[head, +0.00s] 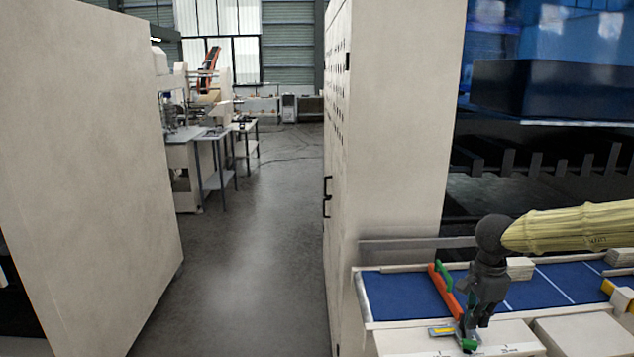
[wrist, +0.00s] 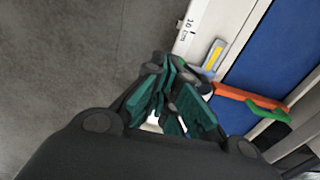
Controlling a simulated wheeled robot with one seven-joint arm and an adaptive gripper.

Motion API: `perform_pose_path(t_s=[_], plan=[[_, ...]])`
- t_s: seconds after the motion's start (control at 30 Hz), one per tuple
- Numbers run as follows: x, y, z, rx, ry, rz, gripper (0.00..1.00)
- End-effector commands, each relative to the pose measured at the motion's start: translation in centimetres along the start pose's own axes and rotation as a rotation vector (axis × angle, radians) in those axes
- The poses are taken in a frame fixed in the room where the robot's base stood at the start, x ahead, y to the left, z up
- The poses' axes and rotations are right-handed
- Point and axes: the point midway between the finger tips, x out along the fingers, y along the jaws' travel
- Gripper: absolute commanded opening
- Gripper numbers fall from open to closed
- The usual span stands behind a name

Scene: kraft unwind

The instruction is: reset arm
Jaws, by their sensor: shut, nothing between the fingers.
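My gripper (head: 468,338) hangs from the yellow-sleeved arm at the right of the head view, over the front left end of the blue work surface (head: 540,290). Its green fingers are shut and empty. In the wrist view my gripper (wrist: 176,72) shows with its teal fingers close together near the pale front ledge (wrist: 197,35). An orange bar with a green handle (head: 440,288) lies just left of the gripper in the head view. It also shows right of the fingers in the wrist view (wrist: 250,102). A small yellow-and-grey piece (head: 441,330) lies beside the fingertips.
A pale stack (head: 520,268) and a yellow block (head: 622,297) lie on the blue surface farther right. A tall pale cabinet (head: 385,130) stands behind its left end. A large pale panel (head: 85,170) borders the left. The grey floor aisle (head: 255,240) between them is clear.

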Motion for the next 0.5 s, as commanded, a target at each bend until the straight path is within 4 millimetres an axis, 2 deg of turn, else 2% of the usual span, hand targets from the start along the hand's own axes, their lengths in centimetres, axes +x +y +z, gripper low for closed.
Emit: perform_pose_path(t_s=[0.03,0.37,0.5], plan=[[1.2,0.1,0.1,-0.011,0.021,0.003,0.00],[7.4,1.0,0.0,-0.088,0.168,-0.004,0.00],[11.0,1.6,0.1,-0.146,0.247,-0.011,0.00]])
